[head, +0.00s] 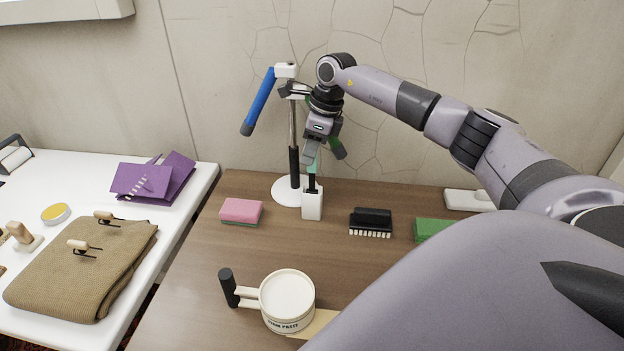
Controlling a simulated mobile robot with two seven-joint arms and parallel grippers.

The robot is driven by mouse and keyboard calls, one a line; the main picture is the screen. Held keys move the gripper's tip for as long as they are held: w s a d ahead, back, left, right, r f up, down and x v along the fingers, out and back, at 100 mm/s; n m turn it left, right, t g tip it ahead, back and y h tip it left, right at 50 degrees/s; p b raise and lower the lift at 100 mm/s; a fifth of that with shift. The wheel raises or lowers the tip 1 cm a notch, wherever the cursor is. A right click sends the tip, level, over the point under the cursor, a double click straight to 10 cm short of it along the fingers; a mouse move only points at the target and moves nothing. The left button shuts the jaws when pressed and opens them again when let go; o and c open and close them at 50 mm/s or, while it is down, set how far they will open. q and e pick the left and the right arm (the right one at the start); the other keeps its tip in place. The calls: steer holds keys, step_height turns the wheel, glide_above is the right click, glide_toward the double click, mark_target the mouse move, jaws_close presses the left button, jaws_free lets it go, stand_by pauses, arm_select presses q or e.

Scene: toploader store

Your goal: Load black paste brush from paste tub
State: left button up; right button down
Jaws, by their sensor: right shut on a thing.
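My right gripper (312,157) points down above the back middle of the brown table and is shut on a slim black-stemmed thing (312,184), which looks like the black paste brush. A white block (312,206) is at its lower end; I cannot tell whether this is its head or a holder around it, nor whether it touches the table. The round cream paste tub (287,297), labelled as paste, stands at the table's front. My left gripper is not in view.
A stand (292,192) with a blue handle (259,101) and a green one (338,149) is close behind my right gripper. A pink sponge (241,211), a black scrub brush (371,222) and a green pad (433,230) lie around. The table between sponge and tub is clear.

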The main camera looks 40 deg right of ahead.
step_height(320, 180, up, 2)
steer(key=shift+p, duration=0.45)
steer(key=shift+r, duration=2.45)
steer(key=s+a+b, duration=0.1)
steer(key=s+a, duration=0.7)
steer(key=a, duration=0.3)
steer(key=s+a+b, duration=0.1)
steer(key=s+a, duration=0.7)
steer(key=a, duration=0.2)
steer(key=shift+a+r+b, duration=0.2)
steer(key=shift+a+b, duration=0.15)
steer(key=shift+f, duration=0.2)
steer(key=shift+f+b, duration=2.25)
steer(key=shift+b, duration=0.25)
steer(key=shift+f+b, duration=0.6)
steer(key=shift+s+b, duration=0.1)
steer(key=shift+b, duration=0.2)
